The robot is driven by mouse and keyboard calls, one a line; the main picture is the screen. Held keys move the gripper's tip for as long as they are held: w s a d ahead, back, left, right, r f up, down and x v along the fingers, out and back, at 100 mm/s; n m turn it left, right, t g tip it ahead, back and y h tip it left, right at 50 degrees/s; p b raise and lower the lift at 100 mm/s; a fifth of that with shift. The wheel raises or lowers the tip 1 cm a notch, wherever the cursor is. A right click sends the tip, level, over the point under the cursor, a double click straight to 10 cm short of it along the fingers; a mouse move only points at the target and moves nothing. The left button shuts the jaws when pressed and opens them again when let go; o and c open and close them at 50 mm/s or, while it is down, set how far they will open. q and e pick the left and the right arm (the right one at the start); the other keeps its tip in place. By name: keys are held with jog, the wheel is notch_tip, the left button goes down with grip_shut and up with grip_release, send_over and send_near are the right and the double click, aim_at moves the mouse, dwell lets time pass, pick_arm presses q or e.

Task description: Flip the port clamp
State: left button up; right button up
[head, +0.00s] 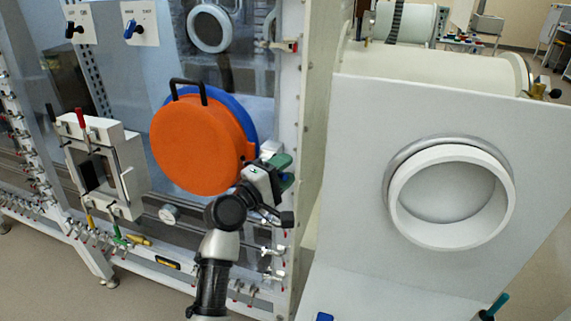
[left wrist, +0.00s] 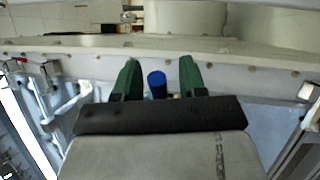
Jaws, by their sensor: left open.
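A large round orange cover (head: 197,145) with a black handle (head: 188,88) sits on a blue round port (head: 246,125) in the glovebox front. My left gripper (head: 284,170), with green fingers, is at the right edge of this port. In the left wrist view the gripper (left wrist: 158,72) is open, and a blue round-ended piece (left wrist: 157,84) stands between its fingers. It looks like the tip of a clamp handle, but its base is hidden. I cannot tell whether the fingers touch it. My right gripper is not in view.
A white framed box with a red-tipped lever (head: 80,117) is left of the port. Small red-tipped latches (head: 285,46) line the frame. A white panel with a round port ring (head: 402,190) stands at right. Switches (head: 134,28) are at top left.

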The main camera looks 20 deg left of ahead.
pick_arm(q)
jog(key=shift+w+d, duration=0.15)
jog(key=shift+w, duration=0.2)
grip_shut()
jog(key=shift+s, duration=0.1)
jog(key=h+b, duration=0.1)
jog(key=m+g+h, duration=0.1)
jog(key=b, duration=0.1)
jog(key=shift+s+a+f+m+g+h+b, duration=0.2)
jog(key=shift+s+a+m+g+h+b, duration=0.1)
jog(key=shift+s+m+h, duration=0.1)
jog(key=m+g+h+b, duration=0.1)
jog(key=g+h+b, duration=0.1)
jog(key=shift+s+a+m+h, duration=0.2)
jog(key=shift+s+m+h, duration=0.1)
jog(key=shift+m, duration=0.1)
jog(key=shift+s+a+r+m+g+h+b, duration=0.2)
jog(key=shift+m+g+h+b, duration=0.2)
jog(key=shift+g+h+b, duration=0.3)
jog(key=shift+s+r+m+g+h+b, duration=0.3)
jog(key=shift+m+g+b, duration=0.1)
jog(key=shift+b, duration=0.1)
